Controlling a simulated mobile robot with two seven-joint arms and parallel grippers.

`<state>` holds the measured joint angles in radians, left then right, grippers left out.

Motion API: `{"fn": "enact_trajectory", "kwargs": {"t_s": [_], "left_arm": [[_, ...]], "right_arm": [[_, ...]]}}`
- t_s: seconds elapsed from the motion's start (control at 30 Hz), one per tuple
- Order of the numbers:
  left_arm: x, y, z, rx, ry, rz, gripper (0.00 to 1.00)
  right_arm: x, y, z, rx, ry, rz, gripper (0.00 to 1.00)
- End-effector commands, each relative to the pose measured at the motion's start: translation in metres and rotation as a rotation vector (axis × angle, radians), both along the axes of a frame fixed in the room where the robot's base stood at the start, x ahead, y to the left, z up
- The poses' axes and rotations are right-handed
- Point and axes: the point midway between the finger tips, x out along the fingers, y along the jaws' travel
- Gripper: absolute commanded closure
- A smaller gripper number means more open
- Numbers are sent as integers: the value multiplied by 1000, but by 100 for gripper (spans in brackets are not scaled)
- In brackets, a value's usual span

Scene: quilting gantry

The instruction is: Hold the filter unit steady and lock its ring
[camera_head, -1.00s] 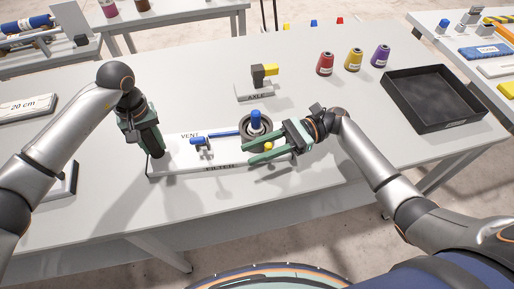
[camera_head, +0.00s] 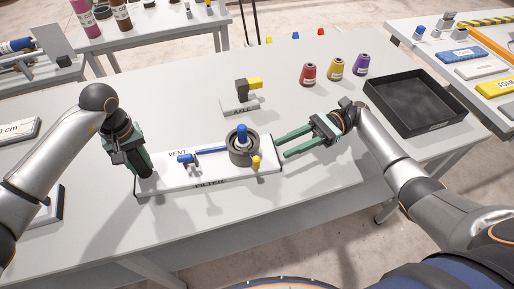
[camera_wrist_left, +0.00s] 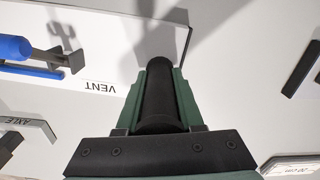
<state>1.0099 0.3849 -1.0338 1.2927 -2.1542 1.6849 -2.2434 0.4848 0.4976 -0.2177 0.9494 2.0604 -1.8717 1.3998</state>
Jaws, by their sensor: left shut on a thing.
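The filter unit is a white board (camera_head: 215,178) marked FILTER and VENT on the grey table. Near its right end sits a dark round ring (camera_head: 238,158) with a blue-topped post (camera_head: 242,133) standing in its middle. A yellow knob (camera_head: 256,162) is at the ring's front right. A blue lever (camera_head: 208,150) lies left of the ring. My left gripper (camera_head: 143,186) is at the board's left end, shut on a black upright handle, which shows in the left wrist view (camera_wrist_left: 158,92). My right gripper (camera_head: 285,143) is open and empty, just right of the ring, fingers pointing left.
An AXLE block (camera_head: 241,107) with a yellow-tipped part stands behind the unit. Red (camera_head: 308,75), yellow (camera_head: 335,69) and purple (camera_head: 361,65) spools stand at the back right, near a black tray (camera_head: 414,104). Table to the front right is clear.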

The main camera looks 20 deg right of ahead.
Motion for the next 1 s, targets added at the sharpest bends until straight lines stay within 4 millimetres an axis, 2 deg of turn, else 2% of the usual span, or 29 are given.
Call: {"fn": "enact_trajectory", "kwargs": {"t_s": [0.03, 0.4, 0.43, 0.5, 0.73, 1.0], "left_arm": [[-4, 1, -6, 6, 14, 1, 100], [-4, 2, -6, 6, 14, 1, 100], [-4, 2, -6, 6, 14, 1, 63], [-4, 1, -6, 5, 13, 1, 55], [-2, 1, -4, 3, 8, 1, 29], [-1, 0, -1, 1, 3, 1, 29]], "right_arm": [[0, -2, -1, 0, 1, -1, 66], [0, -3, -1, 0, 1, 0, 66], [0, -3, -1, 0, 1, 0, 66], [0, -3, -1, 0, 1, 0, 66], [0, -3, -1, 0, 1, 0, 66], [0, -3, 0, 0, 1, 0, 66]]}}
